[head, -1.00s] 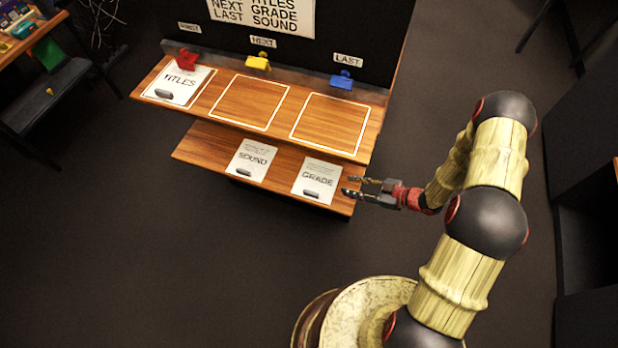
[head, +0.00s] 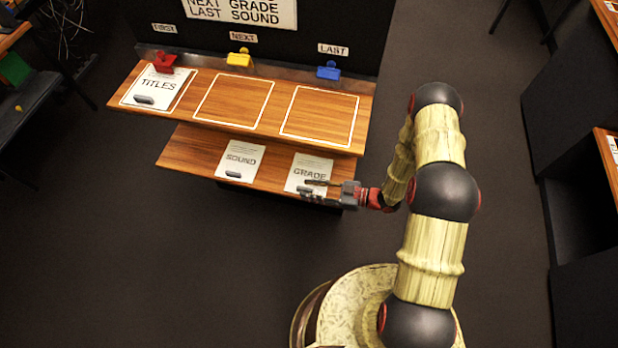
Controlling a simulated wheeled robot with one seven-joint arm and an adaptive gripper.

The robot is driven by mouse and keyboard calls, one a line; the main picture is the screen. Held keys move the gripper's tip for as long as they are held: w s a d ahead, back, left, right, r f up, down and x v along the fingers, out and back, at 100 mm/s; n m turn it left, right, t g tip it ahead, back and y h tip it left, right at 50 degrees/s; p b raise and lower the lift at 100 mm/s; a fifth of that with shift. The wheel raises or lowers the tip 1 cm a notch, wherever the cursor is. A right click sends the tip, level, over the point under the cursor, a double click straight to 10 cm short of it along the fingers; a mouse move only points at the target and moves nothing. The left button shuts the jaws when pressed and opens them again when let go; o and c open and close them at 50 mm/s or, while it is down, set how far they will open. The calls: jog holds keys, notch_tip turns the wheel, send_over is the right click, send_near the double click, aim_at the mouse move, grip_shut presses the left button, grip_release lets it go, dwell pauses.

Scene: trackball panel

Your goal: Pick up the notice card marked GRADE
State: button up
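The white notice card marked GRADE (head: 309,166) lies flat on the lower wooden shelf, near its right end. My gripper (head: 303,189) reaches in from the right, its fingers pointing left over the card's lower part. The two fingers show apart with a gap between them, and nothing is seen held. I cannot tell whether the fingers touch the card.
The SOUND card (head: 240,161) lies to the left on the lower shelf (head: 190,150). The TITLES card (head: 157,88) lies in the left outlined square of the upper shelf. The middle (head: 233,101) and right (head: 319,115) squares are empty. Red, yellow and blue clips (head: 327,70) stand behind them.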

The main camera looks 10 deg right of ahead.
jog(key=shift+a, duration=0.25)
jog(key=shift+c, duration=1)
grip_shut()
jog(key=shift+w, duration=0.1)
